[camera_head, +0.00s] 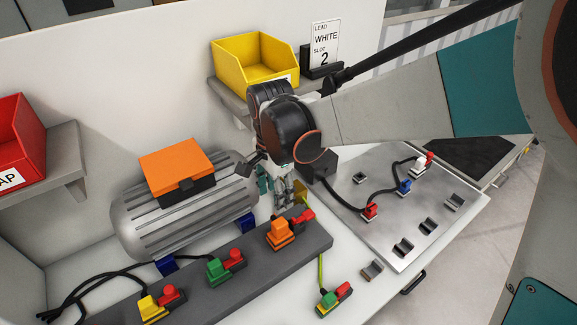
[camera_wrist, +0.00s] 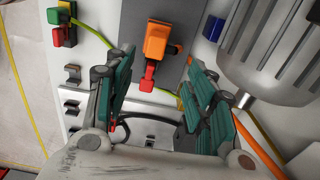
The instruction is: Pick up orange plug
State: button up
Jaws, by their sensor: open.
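The orange plug (camera_head: 280,234) stands on the dark grey strip in front of the motor, at its right end. A red part joins its right side. In the wrist view the orange plug (camera_wrist: 157,38) shows beyond the fingertips, in the gap between them, with its red part towards me. My gripper (camera_head: 279,200) is above and just behind the plug in the head view, pointing down. In the wrist view my gripper (camera_wrist: 160,62) has its two teal fingers wide apart with nothing held between them. Whether a finger touches the plug cannot be told.
The ribbed motor (camera_head: 185,210) stands close left of my gripper. Green (camera_head: 219,269) and yellow (camera_head: 152,308) plugs sit further along the strip (camera_head: 318,241). A loose green-red plug (camera_head: 333,299) lies in front. A metal plate (camera_head: 400,205) with several plugs is at right.

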aim_at(280, 222)
notch_tip(280, 222, down, 8)
jog(key=shift+w+r+b, duration=0.15)
jog(key=shift+b, duration=0.55)
jog(key=shift+s+d+f+b, duration=0.1)
jog(key=shift+d+f+b, duration=0.2)
jog(key=shift+f, duration=1.05)
jog(key=shift+s+d+f+b, duration=0.1)
jog(key=shift+f+b, duration=0.3)
jog(key=shift+f, duration=0.95)
grip_shut()
